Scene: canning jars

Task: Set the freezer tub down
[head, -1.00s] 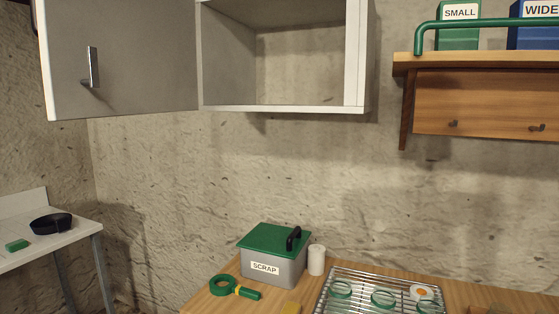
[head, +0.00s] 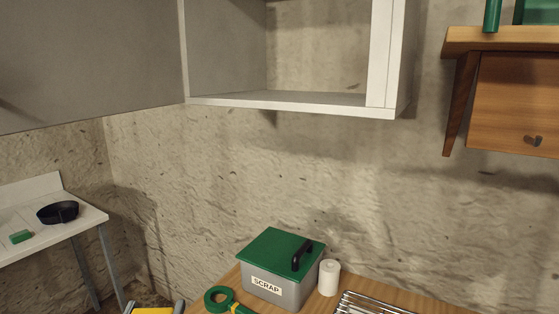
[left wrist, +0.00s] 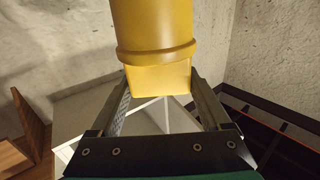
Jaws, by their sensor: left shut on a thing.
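The freezer tub looks like a yellow, round-sided vessel with a raised band in the left wrist view (left wrist: 155,30). My left gripper (left wrist: 158,80) is shut on it, with one finger on each side of its narrower end. In the head view only a yellow strip of the tub (head: 153,311) shows at the bottom edge, between the fingertips of my left gripper (head: 154,306). The rest of the tub is out of that view. My right gripper is not in view.
An open, empty wall cabinet (head: 290,100) hangs above, its door (head: 90,60) swung left. On the wooden bench are a SCRAP box (head: 270,285), a white cylinder (head: 329,278), a green ring tool (head: 218,298) and a wire rack (head: 365,305). A side table (head: 70,232) holds a black pan (head: 58,212).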

